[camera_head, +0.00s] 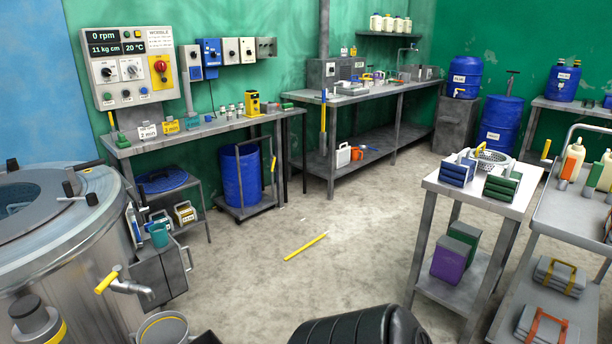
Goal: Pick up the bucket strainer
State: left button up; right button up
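A pale perforated bowl with a yellow handle, which looks like the bucket strainer (494,156), sits on top of the small grey table (472,192) at the right. Blue blocks (456,170) and green blocks (501,188) stand in front of it and hide part of it. Neither of my grippers shows in this view.
A shelved cart (547,230) stands close to the right of the small table. A large steel drum machine (65,255) fills the left, with a bucket (163,330) at its foot. The floor between is mostly clear, with a yellow bar (306,246) lying on it.

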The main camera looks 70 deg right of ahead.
aim_at(487, 158)
jog(key=z, duration=3.5)
